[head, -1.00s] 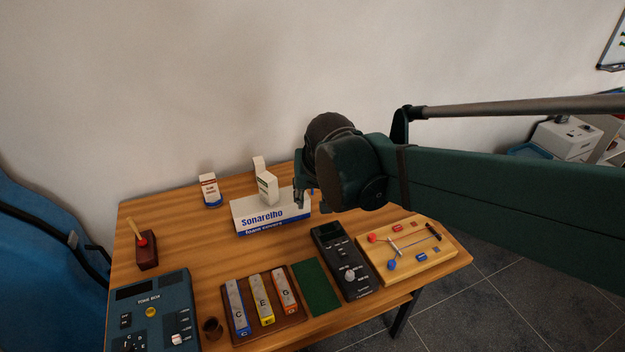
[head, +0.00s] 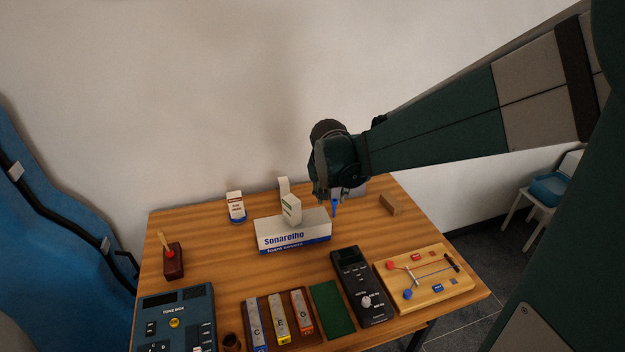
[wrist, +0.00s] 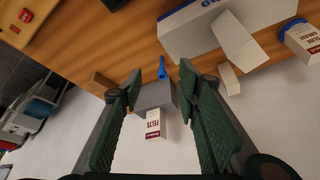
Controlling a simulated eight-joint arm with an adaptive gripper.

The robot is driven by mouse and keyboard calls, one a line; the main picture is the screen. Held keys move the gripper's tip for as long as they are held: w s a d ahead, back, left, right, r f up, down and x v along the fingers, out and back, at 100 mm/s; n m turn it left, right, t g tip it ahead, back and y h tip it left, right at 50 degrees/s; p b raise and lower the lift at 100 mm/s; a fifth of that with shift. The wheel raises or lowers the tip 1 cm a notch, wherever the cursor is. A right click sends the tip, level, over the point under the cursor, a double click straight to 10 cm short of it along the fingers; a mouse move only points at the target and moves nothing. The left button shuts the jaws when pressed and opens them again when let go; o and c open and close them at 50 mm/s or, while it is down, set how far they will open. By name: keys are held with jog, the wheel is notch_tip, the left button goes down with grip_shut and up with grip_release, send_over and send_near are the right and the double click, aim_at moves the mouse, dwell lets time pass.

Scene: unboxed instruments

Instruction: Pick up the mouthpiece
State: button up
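A small blue piece (head: 335,207), which looks like the mouthpiece, shows beneath my gripper at the back right of the table. In the wrist view the blue piece (wrist: 161,70) points away from a grey block (wrist: 155,96); whether they are joined is unclear. My gripper (wrist: 160,70) is open and empty, with its two green fingers apart on either side of the block in that view. In the head view my gripper (head: 322,195) hangs above the back of the table and partly hides the grey block.
A white Sonarelho box (head: 292,232) with small cartons on it stands left of the blue piece. A wooden block (head: 391,204) lies to its right. A carton marked FELTS (wrist: 154,124) is behind the grey block. Several instruments, including a wooden board (head: 425,277), fill the front.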

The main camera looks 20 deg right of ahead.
aim_at(334, 200)
jog(key=w+d+f+m+g+p, duration=0.1)
jog(key=w+d+f+m+p, duration=0.2)
jog(key=w+f, duration=0.4)
jog(key=w+d+p, duration=0.1)
jog(key=w, duration=0.1)
jog(key=shift+w+f+h, duration=0.35)
jog(key=shift+f+h, duration=0.05)
jog(key=shift+x, duration=1.25)
jog(key=shift+d+f, duration=0.1)
jog(key=shift+f, duration=0.05)
jog(key=shift+b+x, duration=0.5)
jog(key=shift+x, duration=1.95)
jog(key=shift+c, duration=0.6)
